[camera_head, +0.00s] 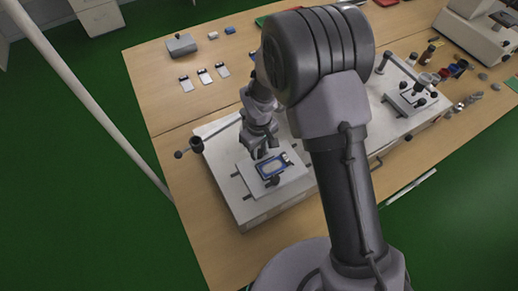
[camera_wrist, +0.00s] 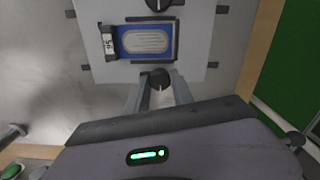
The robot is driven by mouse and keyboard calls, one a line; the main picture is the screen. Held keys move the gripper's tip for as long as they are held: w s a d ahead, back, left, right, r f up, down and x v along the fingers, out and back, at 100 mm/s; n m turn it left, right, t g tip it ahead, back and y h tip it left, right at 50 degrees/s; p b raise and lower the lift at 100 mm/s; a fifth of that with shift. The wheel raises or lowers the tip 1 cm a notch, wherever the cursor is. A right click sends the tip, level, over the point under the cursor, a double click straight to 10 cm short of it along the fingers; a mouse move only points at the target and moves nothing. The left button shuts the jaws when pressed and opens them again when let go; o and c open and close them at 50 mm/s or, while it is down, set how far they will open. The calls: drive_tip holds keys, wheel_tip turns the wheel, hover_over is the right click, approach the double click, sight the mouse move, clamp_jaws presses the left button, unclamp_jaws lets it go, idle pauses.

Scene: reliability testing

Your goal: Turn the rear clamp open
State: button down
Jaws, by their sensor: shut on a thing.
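My gripper (camera_head: 262,150) reaches down to the far side of a light square plate (camera_head: 247,175) on a pale test box. In the wrist view my gripper (camera_wrist: 160,88) has its two fingers closed around a dark round knob (camera_wrist: 160,77), the rear clamp, at the plate's edge. The fingers cover part of the knob. A blue-framed sample (camera_wrist: 147,41) with a grey oval lies flat between dark corner brackets, and it also shows in the head view (camera_head: 271,169). The front clamp (camera_head: 275,181) is a dark knob on the opposite side, partly cut off in the wrist view (camera_wrist: 158,4).
A dark-knobbed lever (camera_head: 196,145) stands at the box's left corner. A second similar fixture (camera_head: 407,100) stands to the right, behind my arm. Small labelled pieces (camera_head: 203,76) and a grey block (camera_head: 181,45) lie on the wooden table (camera_head: 150,95).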

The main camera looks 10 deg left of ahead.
sight(259, 152)
drive_tip(key=c, duration=1.1)
unclamp_jaws()
wheel_tip(259, 152, up, 18)
drive_tip(key=p, duration=0.3)
drive_tip(key=shift+f, duration=0.25)
